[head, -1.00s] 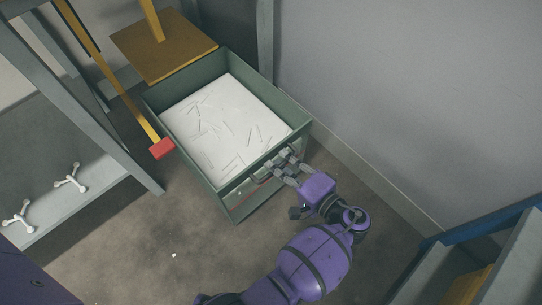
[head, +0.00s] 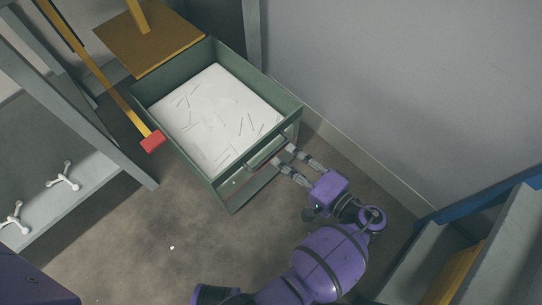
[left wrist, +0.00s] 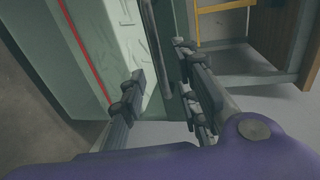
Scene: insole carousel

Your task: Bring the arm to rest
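My left gripper (head: 283,158) is at the front of an open green drawer (head: 180,163), close to its bar handle (head: 262,157). Its fingers are spread apart with nothing clasped between them. In the left wrist view the left gripper (left wrist: 160,64) shows its fingers apart, with the dark handle bar (left wrist: 161,40) seen beyond and between them. Whether a fingertip still touches the handle I cannot tell. The purple left arm reaches up from the bottom of the head view. The right gripper is not in view.
The drawer holds a white sheet (head: 213,115) with thin pieces on it. A yellow bar with a red end block (head: 152,141) hangs beside it. A grey shelf (head: 90,190) with white three-armed pieces stands left. A blue-edged unit (head: 480,205) stands right.

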